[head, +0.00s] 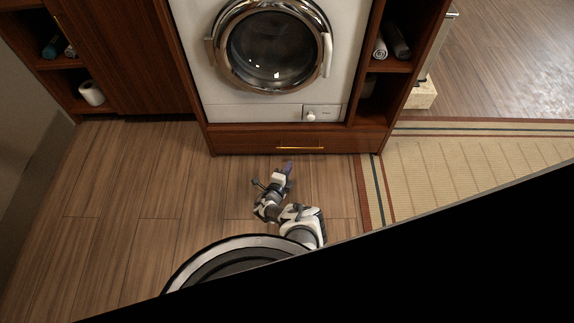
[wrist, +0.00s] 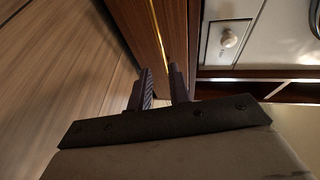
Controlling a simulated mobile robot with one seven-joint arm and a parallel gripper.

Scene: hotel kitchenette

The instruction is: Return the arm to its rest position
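My gripper (head: 287,167) is above the wood floor in front of the washing machine cabinet in the head view. My arm is bent and reaches forward from my round base. In the wrist view the two dark fingers of my gripper (wrist: 159,72) stand apart with nothing between them. They point toward the wooden drawer front (wrist: 150,25) with its bright handle strip. Whether the fingertips touch the drawer cannot be told; in the head view they look short of it.
The washing machine (head: 270,50) has its round door shut. The low drawer (head: 290,141) below it is closed. Shelves with rolled towels (head: 381,47) stand to the right. A woven rug (head: 450,170) lies at right. Floor at left is clear. A black area covers the lower right.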

